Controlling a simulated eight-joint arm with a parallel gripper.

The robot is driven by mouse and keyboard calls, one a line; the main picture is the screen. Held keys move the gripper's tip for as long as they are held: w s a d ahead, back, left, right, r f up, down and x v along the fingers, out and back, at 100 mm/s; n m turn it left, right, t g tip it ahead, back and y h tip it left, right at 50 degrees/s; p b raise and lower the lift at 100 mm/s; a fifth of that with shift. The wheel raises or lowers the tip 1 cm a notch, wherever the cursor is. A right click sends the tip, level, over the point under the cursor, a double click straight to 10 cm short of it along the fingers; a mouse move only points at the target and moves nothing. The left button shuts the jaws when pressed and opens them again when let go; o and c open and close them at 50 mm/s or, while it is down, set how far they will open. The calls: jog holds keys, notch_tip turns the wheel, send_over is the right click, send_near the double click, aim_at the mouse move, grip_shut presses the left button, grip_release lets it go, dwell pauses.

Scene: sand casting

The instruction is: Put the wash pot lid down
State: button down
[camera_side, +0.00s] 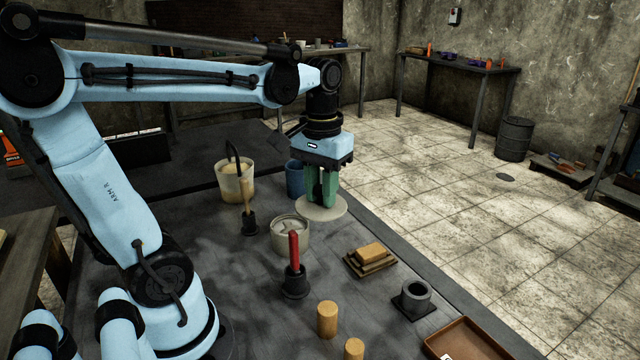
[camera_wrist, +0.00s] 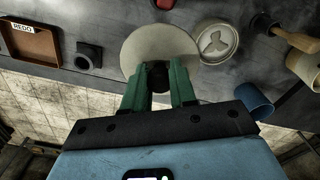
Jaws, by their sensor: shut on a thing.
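A pale round lid (camera_side: 338,213) is in my gripper (camera_side: 322,205), near the table's far right edge in the side view. In the wrist view, the fingers of my gripper (camera_wrist: 160,78) close on a dark knob at the middle of the lid (camera_wrist: 150,42). The lid looks level. I cannot tell whether it touches the table or hangs just above it. A round pale pot (camera_side: 291,236) stands just left of the lid and nearer the side camera. Its open top, with a three-lobed shape inside, shows in the wrist view (camera_wrist: 217,42).
A blue cup (camera_side: 295,179) and a cream bucket (camera_side: 234,183) stand behind. A red-handled tool (camera_side: 294,247), wooden blocks (camera_side: 370,252), a dark crucible (camera_side: 415,301), tan cylinders (camera_side: 327,319) and a brown tray (camera_side: 470,344) are nearer. Bare tabletop lies between lid and blocks.

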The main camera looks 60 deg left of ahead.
jog(key=w+a+f, duration=0.2)
jog(key=w+f, duration=0.3)
jog(key=w, duration=0.8)
jog(key=a+f, duration=0.2)
jog(key=a, duration=0.2)
jog(key=a+f, duration=0.2)
jog(key=a, duration=0.2)
jog(key=a+f, duration=0.3)
jog(key=shift+w+a, duration=0.2)
jog(key=shift+a, duration=0.2)
jog(key=shift+f, duration=2)
jog(key=shift+f, duration=0.15)
jog(key=c, duration=0.9)
grip_release()
